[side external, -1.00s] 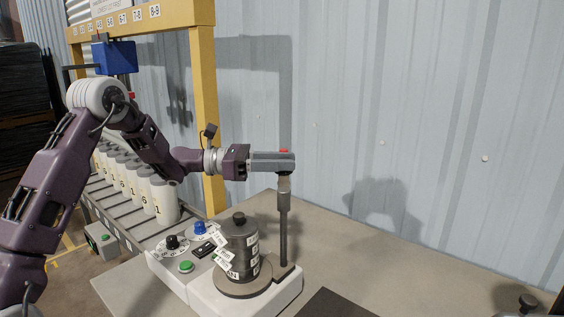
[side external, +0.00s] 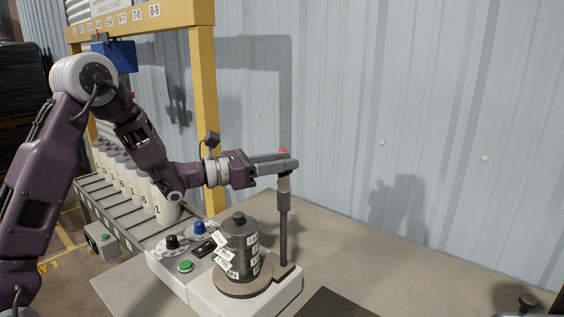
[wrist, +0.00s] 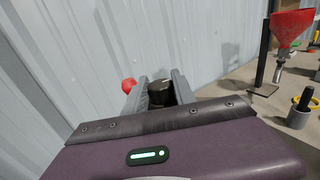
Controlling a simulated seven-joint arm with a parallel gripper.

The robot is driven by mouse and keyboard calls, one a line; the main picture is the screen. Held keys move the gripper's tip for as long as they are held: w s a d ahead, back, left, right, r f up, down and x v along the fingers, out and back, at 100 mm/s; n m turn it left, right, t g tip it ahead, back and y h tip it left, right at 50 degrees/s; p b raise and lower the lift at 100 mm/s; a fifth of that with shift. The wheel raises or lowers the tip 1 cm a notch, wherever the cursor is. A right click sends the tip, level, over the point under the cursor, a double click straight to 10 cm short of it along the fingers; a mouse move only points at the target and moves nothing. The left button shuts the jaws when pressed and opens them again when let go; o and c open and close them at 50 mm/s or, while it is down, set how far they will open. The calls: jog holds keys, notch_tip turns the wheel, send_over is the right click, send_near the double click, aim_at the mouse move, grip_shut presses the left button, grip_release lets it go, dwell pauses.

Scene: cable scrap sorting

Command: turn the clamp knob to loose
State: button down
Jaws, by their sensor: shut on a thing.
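The clamp knob (wrist: 159,92) is dark and round, with a pale mark on top, and sits between my fingers in the wrist view. In the side view it is mostly hidden by the fingers at the top of an upright dark post (side external: 284,228). My gripper (side external: 286,160) is shut on the knob, level, reaching in from the left. A red ball (wrist: 128,85) shows just outside the left finger in the wrist view; a red bit (side external: 283,150) shows above the fingers in the side view.
A white base (side external: 285,288) carries the post, a stack of dark weights (side external: 239,243), and a panel with a black dial (side external: 172,242), blue dial (side external: 199,228) and green button (side external: 185,266). Pale bottles (side external: 166,205) line a rack at left. The wrist view shows a red funnel (wrist: 291,24).

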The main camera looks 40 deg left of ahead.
jog(key=c, duration=1.3)
grip_release()
jog(key=v, duration=0.7)
